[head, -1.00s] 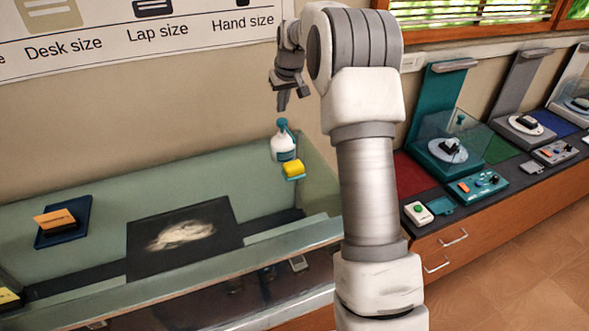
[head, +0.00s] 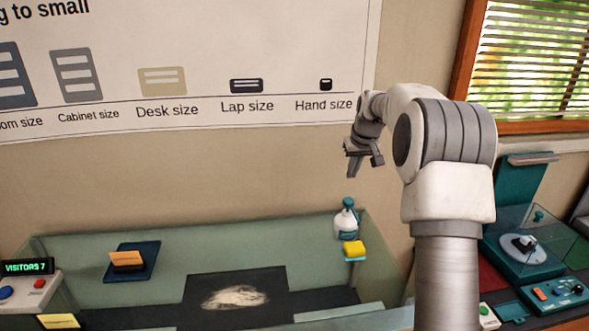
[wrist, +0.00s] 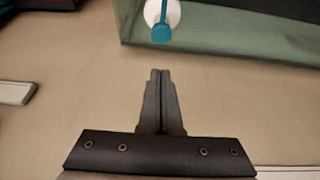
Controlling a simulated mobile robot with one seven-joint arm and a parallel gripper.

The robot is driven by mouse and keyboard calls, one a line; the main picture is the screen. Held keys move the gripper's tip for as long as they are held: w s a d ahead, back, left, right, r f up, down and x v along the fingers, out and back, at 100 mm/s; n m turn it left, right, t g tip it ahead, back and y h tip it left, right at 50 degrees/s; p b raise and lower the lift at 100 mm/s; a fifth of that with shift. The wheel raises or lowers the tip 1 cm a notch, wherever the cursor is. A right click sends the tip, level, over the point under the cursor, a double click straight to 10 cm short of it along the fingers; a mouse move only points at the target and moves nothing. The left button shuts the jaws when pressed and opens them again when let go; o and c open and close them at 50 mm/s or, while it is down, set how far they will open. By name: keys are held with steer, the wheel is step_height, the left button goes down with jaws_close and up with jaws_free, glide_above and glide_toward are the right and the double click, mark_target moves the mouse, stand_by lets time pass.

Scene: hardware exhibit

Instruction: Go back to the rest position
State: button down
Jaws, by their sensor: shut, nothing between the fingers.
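My gripper (head: 354,170) hangs in the air in front of the wall, fingers pointing down, above and beside the spray bottle. It also shows in the wrist view (wrist: 161,75), where the two fingers are together with nothing between them. My arm (head: 440,160) stands folded at the right of the head view, its upper part raised. The white bottle with a teal top (head: 347,220) is at the back right of the green case, apart from my gripper; its top shows in the wrist view (wrist: 162,33).
A yellow sponge (head: 353,248) sits beside the bottle. The green-walled case (head: 75,258) holds a dark panel (head: 200,283) with a pale patch. An orange block (head: 127,258) rests on a blue tray (head: 150,262). Teal exhibit devices (head: 556,292) stand at right.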

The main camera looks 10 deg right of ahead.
steer(key=s+a+r+b, duration=0.1)
steer(key=s+a+r, duration=0.2)
steer(key=s, duration=0.4)
steer(key=s+a+r+b, duration=0.2)
steer(key=s+a, duration=0.1)
steer(key=s, duration=0.4)
steer(key=s+a+r+b, duration=0.1)
steer(key=s+a+r, duration=0.25)
steer(key=s, duration=0.35)
steer(key=s+a+f+b, duration=0.1)
steer(key=s+f, duration=0.2)
steer(key=s, duration=0.4)
steer(key=s+a+f+b, duration=0.1)
steer(key=s+f, duration=0.2)
steer(key=s, duration=0.4)
steer(key=s+a+f+t+b, duration=0.1)
steer(key=s+a+f, duration=0.1)
steer(key=s, duration=0.5)
steer(key=shift+s+f, duration=0.2)
steer(key=shift+f, duration=0.6)
